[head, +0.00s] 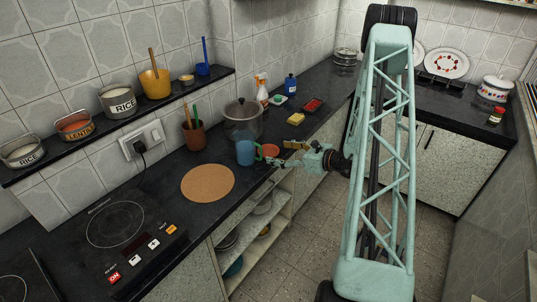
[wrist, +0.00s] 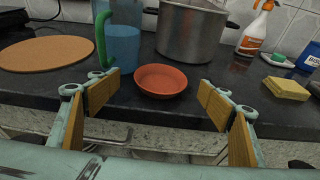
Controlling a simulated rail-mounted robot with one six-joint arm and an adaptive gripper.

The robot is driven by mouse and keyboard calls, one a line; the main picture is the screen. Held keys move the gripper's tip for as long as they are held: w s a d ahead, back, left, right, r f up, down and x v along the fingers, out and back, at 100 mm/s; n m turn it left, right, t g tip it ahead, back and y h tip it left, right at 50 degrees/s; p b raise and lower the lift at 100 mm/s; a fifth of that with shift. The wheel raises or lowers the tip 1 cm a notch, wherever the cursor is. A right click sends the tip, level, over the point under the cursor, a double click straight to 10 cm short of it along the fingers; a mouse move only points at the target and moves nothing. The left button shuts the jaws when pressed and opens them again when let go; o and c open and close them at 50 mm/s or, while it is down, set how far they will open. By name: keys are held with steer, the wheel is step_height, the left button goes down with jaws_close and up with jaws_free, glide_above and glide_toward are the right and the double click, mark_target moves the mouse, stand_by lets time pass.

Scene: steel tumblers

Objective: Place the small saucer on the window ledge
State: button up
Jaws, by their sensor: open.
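A small terracotta-red saucer (wrist: 161,80) lies on the dark counter near its front edge. It also shows in the head view (head: 271,150), beside the blue jug. My gripper (wrist: 161,97) is open and empty, with its wood-coloured finger pads on either side of the saucer and a little nearer than it; they look apart from it. In the head view my gripper (head: 284,156) reaches in over the counter edge from the right. A dark ledge (head: 93,136) runs along the tiled wall at the left, above the counter; no window shows.
A blue jug (wrist: 122,42) with a green handle stands just left of the saucer, a steel pot (wrist: 190,32) behind it. A yellow sponge (wrist: 287,88) lies to the right. The ledge holds tins, a yellow pot (head: 155,87) and a blue cup (head: 203,69); small gaps show between them.

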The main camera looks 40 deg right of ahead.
mark_target(271, 154)
steer(key=shift+w, duration=0.1)
steer(key=shift+b+x, duration=0.3)
steer(key=shift+x, duration=2.25)
steer(key=shift+d+f, duration=0.1)
steer(key=c, duration=1)
steer(key=shift+r, duration=0.2)
steer(key=shift+r+p, duration=0.3)
steer(key=shift+r, duration=1.25)
steer(key=d+f+p+v, duration=0.1)
steer(key=f+v, duration=0.2)
steer(key=v, duration=1.2)
steer(key=shift+s+d, duration=0.45)
steer(key=shift+s, duration=0.2)
